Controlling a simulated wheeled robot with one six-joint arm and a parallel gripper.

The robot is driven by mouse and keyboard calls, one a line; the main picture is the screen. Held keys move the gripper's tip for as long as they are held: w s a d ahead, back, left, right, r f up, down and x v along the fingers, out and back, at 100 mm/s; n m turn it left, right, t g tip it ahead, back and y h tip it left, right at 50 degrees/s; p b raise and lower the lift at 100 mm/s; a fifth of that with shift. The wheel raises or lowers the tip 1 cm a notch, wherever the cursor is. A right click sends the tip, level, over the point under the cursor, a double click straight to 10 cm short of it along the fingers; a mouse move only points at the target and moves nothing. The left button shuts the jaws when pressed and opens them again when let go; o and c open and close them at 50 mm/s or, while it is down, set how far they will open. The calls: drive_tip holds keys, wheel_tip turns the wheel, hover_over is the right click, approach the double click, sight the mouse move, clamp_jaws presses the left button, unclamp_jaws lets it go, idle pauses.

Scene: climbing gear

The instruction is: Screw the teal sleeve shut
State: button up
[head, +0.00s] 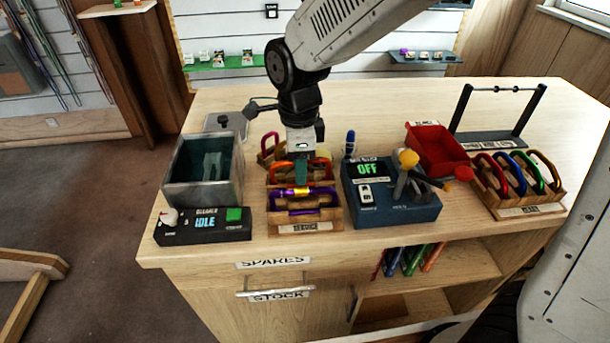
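My gripper (302,172) points straight down into the wooden rack labelled "SERVICE" (312,228). A narrow teal upright shape shows at its lower end. I cannot tell whether this is the teal sleeve or part of my fingers. The fingers' opening is too small and covered to judge. An orange-red carabiner (277,174) stands in the rack around my gripper's tip, its middle hidden. In front stands a purple carabiner (325,199) with a gold sleeve (302,191). A magenta carabiner (266,150) stands at the back, and a yellow one is partly hidden.
Left of the rack are a metal tank (178,188) and a control box reading "IDLE" (185,232). Right are a blue machine reading "OFF" (402,208) with a yellow-knobbed lever, a red bin (440,140) and another carabiner rack (512,205).

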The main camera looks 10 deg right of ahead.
drive_tip(key=shift+w, duration=0.75)
drive_tip(key=shift+r, duration=1.45)
drive_tip(key=shift+s, duration=0.1)
drive_tip(key=shift+s, duration=0.65)
